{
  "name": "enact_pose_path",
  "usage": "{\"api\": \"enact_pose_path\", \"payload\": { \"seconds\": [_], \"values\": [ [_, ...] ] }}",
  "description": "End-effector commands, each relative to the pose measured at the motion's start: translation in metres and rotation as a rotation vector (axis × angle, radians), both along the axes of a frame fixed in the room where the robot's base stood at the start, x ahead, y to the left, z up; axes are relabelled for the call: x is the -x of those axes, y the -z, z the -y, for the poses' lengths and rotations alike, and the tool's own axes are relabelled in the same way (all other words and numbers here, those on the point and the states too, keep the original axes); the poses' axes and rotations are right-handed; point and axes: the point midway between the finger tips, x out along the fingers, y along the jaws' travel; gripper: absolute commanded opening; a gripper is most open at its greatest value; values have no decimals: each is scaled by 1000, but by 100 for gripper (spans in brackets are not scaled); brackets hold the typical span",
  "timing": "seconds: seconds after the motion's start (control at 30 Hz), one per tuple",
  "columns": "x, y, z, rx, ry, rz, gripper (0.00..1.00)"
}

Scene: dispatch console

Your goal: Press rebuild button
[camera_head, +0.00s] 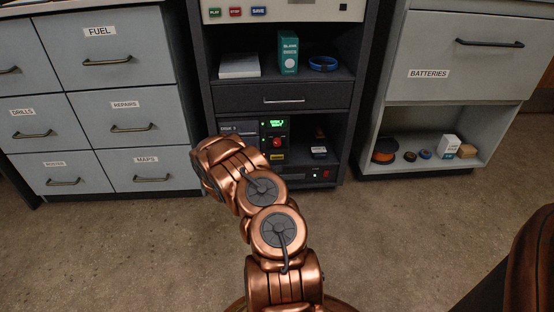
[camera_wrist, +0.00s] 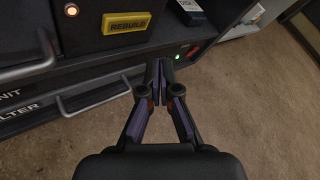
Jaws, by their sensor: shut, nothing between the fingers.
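The rebuild button is a yellow block marked REBUILD (camera_wrist: 127,24), at the upper middle of the wrist view. In the head view it is a small yellow patch (camera_head: 277,156) on the lower shelf of the console, below a red knob (camera_head: 277,142). My gripper (camera_wrist: 159,64) is shut and empty in the wrist view. Its fingertips show below and to the right of the yellow block, apart from it in the picture. In the head view my arm reaches toward the console and the fingers are hidden behind it.
A green-lit display (camera_head: 274,124) sits above the red knob. A lit round lamp (camera_wrist: 71,10) is left of the yellow block. A curved handle (camera_wrist: 95,97) sticks out below. A green light and a red switch (camera_wrist: 195,49) are right of the fingertips. The floor (camera_head: 400,250) is clear.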

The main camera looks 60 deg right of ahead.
Motion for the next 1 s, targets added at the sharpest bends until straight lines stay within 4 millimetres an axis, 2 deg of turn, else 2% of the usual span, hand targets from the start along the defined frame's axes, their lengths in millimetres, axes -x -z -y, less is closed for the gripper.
{"api": "enact_pose_path", "payload": {
  "seconds": [0.27, 1.0],
  "values": [
    [11, 0, -11, 0, 2, -2, 0],
    [11, 0, -11, 1, 2, -1, 0]
  ]
}}
